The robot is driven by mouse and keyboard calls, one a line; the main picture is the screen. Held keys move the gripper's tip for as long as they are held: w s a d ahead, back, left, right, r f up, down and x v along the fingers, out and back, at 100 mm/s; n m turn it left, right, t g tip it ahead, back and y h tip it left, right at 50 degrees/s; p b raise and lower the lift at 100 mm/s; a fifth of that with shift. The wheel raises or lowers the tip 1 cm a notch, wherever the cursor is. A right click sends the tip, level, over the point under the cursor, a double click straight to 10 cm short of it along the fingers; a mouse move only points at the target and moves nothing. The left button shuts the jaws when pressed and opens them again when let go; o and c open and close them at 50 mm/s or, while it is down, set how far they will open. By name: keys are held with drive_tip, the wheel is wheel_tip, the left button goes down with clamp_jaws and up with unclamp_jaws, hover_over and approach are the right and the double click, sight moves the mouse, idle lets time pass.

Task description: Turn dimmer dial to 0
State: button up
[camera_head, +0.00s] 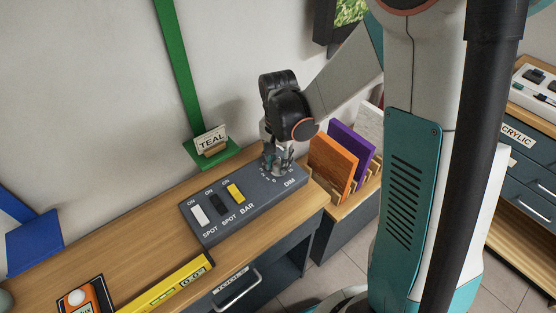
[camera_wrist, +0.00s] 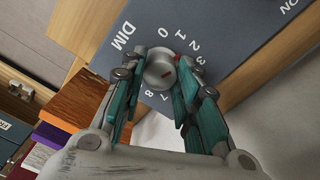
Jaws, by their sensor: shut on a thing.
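The dimmer dial (camera_wrist: 158,68) is a small pale round knob with a red mark, on the dark grey switch panel (camera_head: 225,218). In the wrist view it sits between the teal-padded fingers of my gripper (camera_wrist: 160,80). The fingers are closed around its sides. White digits ring the dial, with 0 and 1 above it and 7 and 8 below; some digits are hidden by the fingers. In the head view my gripper (camera_head: 277,163) points down at the DIM end and hides the dial.
White, black and yellow switches (camera_head: 235,194) stand left of the dial. A green stand with a TEAL sign (camera_head: 211,140) is behind the panel. Orange and purple boards (camera_head: 334,164) stand in a rack to the right. A yellow level (camera_head: 168,287) lies at the bench's front.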

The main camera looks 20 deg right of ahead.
sight(278, 163)
drive_tip(key=n, duration=0.6)
drive_tip(key=shift+n, duration=0.3)
drive_tip(key=n, duration=0.6)
idle(0.4)
drive_tip(key=o, duration=1.1)
wheel_tip(278, 163, up, 12)
idle(0.3)
